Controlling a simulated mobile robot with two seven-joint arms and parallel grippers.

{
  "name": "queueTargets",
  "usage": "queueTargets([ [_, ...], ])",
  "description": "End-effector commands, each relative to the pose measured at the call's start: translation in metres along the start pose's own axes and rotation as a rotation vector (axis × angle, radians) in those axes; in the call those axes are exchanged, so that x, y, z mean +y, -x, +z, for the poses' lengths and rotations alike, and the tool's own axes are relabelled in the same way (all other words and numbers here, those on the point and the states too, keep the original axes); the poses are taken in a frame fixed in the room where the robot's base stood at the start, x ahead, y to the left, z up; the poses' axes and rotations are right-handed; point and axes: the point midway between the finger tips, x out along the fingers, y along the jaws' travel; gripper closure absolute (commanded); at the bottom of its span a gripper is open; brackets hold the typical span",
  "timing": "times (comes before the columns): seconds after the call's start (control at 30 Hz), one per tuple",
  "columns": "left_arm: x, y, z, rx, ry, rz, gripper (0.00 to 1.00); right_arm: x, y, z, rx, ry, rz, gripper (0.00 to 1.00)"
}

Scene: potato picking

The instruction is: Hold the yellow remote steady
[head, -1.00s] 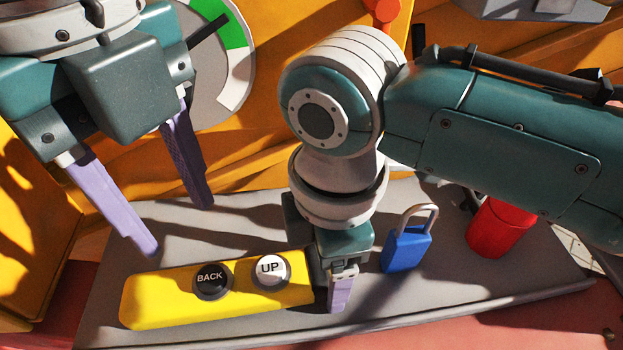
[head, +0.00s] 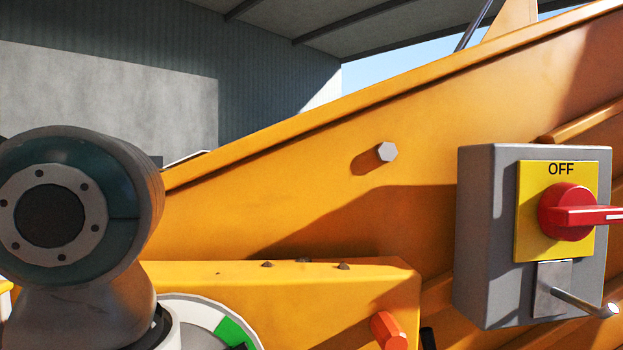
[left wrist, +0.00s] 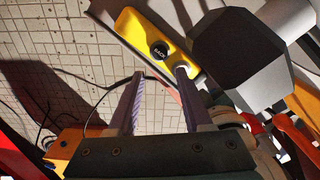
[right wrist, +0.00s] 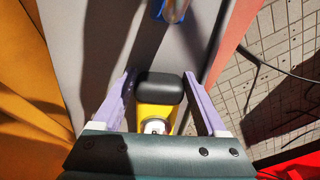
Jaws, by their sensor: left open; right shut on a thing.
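The yellow remote (right wrist: 153,111) shows in the right wrist view between the fingers of my right gripper (right wrist: 160,73). These fingers are closed on its black end cap (right wrist: 158,87). A white button lies just behind the cap, partly hidden by the gripper body. In the left wrist view the yellow remote (left wrist: 133,29) lies beyond the fingertips, with its black BACK button facing me. My left gripper (left wrist: 160,72) is open and empty. Its right finger overlaps the remote in the picture; I cannot tell if they touch. The head view shows neither gripper nor the remote.
A grey shelf (right wrist: 100,40) lies under the remote, with part of a blue padlock (right wrist: 155,10) beyond. In the head view, an orange machine wall (head: 300,170) carries a grey switch box (head: 487,230) with a red handle (head: 568,210) at OFF. Paved floor lies below the shelf edge.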

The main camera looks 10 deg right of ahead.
Motion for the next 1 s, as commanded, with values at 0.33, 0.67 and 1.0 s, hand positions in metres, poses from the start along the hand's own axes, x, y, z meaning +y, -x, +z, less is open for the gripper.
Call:
queueTargets([
  [0.33,0.0000,0.0001,0.0000,0.000,0.000,0.000,0.75,0.0002,0.0004,-0.0004,0.001,0.000,0.001,0.95],
  [0.67,0.0000,0.0001,0.0000,0.000,0.000,0.000,1.00,0.0003,0.0004,-0.0004,0.001,0.000,0.001,0.95],
  [1.0,0.0000,0.0001,0.0000,0.000,0.000,0.000,1.00,0.0003,0.0004,-0.0004,0.001,0.000,0.001,0.95],
])
